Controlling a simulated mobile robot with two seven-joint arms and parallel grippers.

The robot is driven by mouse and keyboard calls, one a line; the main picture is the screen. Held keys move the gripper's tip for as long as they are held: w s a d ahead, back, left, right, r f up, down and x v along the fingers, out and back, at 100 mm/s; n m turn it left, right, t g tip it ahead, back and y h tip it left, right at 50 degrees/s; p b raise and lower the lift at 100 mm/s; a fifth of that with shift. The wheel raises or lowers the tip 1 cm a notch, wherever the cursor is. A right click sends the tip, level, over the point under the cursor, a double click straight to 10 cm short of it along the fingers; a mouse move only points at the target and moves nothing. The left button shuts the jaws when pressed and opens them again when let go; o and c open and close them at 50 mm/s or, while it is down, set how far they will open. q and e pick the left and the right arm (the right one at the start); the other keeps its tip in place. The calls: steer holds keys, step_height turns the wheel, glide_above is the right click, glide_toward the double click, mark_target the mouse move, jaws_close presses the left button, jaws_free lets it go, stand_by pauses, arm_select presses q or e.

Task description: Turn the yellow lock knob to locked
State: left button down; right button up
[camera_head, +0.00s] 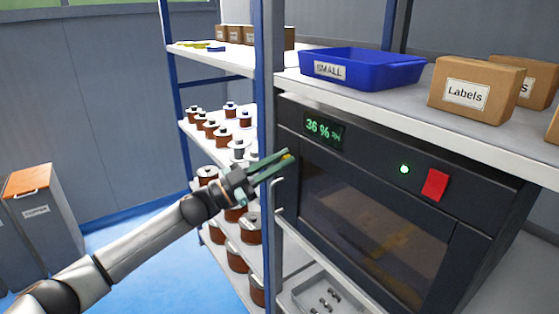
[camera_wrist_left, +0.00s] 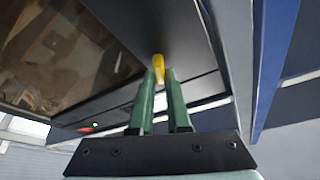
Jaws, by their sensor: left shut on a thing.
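The yellow lock knob (camera_wrist_left: 158,66) shows in the left wrist view at the tips of my left gripper (camera_wrist_left: 161,76). In the head view only a small bit of the yellow knob (camera_head: 288,158) shows on the left front edge of the dark cabinet (camera_head: 370,200). My left gripper (camera_head: 285,160) reaches in from the left, its green fingers close together and shut on the knob. Its fingers hide part of the knob, and I cannot tell its exact turn angle. My right gripper is not in view.
A blue shelf post (camera_head: 267,70) stands just left of the cabinet, close to my left gripper. Shelves with several copper spools (camera_head: 236,255) lie behind my arm. A blue SMALL bin (camera_head: 362,70) and a Labels box (camera_head: 475,92) sit above the cabinet.

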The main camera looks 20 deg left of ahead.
arm_select(q)
steer(key=m+g, duration=0.2)
steer(key=m, duration=0.3)
steer(key=m+g+p, duration=0.1)
steer(key=m+g, duration=0.1)
steer(key=m, duration=0.2)
steer(key=m+g+p, duration=0.1)
steer(key=m+g, duration=0.1)
steer(key=m, duration=0.3)
steer(key=shift+s+d+f+m+y, duration=0.1)
steer(key=shift+d+f+m+y, duration=0.05)
steer(key=shift+f+m+y, duration=0.15)
steer(key=c, duration=0.9)
jaws_free()
